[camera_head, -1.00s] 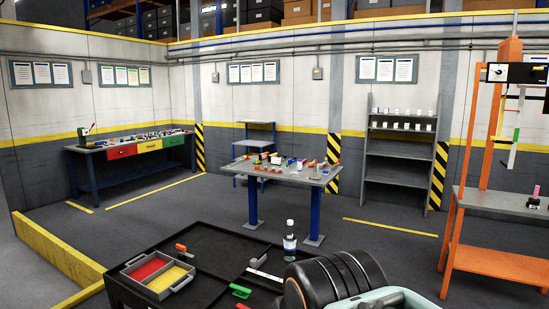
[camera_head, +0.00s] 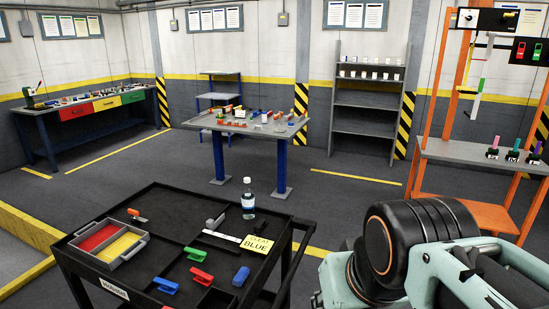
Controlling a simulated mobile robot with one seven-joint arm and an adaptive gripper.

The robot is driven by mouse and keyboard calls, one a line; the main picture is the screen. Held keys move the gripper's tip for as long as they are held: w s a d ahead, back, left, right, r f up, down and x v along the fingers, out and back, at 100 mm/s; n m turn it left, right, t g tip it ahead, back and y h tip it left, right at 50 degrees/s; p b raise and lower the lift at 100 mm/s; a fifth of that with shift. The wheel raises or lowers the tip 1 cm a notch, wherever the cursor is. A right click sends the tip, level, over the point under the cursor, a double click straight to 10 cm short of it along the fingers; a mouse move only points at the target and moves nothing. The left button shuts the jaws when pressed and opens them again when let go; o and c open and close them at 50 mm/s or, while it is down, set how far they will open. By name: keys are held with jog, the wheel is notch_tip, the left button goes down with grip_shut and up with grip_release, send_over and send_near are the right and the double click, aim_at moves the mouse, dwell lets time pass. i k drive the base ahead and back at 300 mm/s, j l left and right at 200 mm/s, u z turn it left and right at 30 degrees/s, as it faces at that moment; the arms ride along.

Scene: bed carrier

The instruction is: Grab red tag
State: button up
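A small red piece (camera_head: 202,276), the likeliest red tag, lies on the black cart top (camera_head: 165,208) in the camera_head view. A green piece (camera_head: 195,254) of similar shape lies just behind it, and blue pieces lie to its left (camera_head: 166,285) and right (camera_head: 241,276). A red-orange handled item (camera_head: 136,215) lies farther back on the cart. My arm fills the lower right, to the right of the cart and apart from the red piece. My gripper itself is not in view.
The cart also holds a grey tray (camera_head: 110,247) with red and yellow sections, a bottle (camera_head: 248,198) and a yellow note (camera_head: 257,245). A cluttered table (camera_head: 225,125) stands behind it. An orange-framed bench (camera_head: 470,152) is at right. Open floor lies between.

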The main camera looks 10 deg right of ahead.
aim_at(519, 54)
jog(key=i+l+z, duration=0.15)
jog(key=l+z, duration=0.25)
jog(key=i+l+z, duration=0.15)
jog(key=z, duration=0.25)
jog(key=i+l+z, duration=0.25)
jog(key=z, duration=0.15)
jog(key=i+l+z, duration=0.25)
jog(key=z, duration=0.15)
jog(key=i+l+z, duration=0.15)
jog(key=i+z, duration=0.15)
jog(key=i, duration=0.2)
jog(key=i+z, duration=0.25)
jog(key=i, duration=0.2)
jog(key=i+l+u, duration=0.15)
jog(key=i, duration=0.4)
jog(key=i+l+u, duration=0.15)
jog(key=i, duration=0.4)
jog(key=i+l+u, duration=0.3)
jog(key=i+u, duration=0.15)
jog(key=i, duration=0.15)
jog(key=i+l+u, duration=0.5)
jog(key=i+z, duration=0.15)
jog(key=z, duration=0.25)
jog(key=i+j+z, duration=0.15)
jog(key=z, duration=0.25)
jog(key=i+j+z, duration=0.1)
jog(key=z, duration=0.3)
jog(key=i+j, duration=0.05)
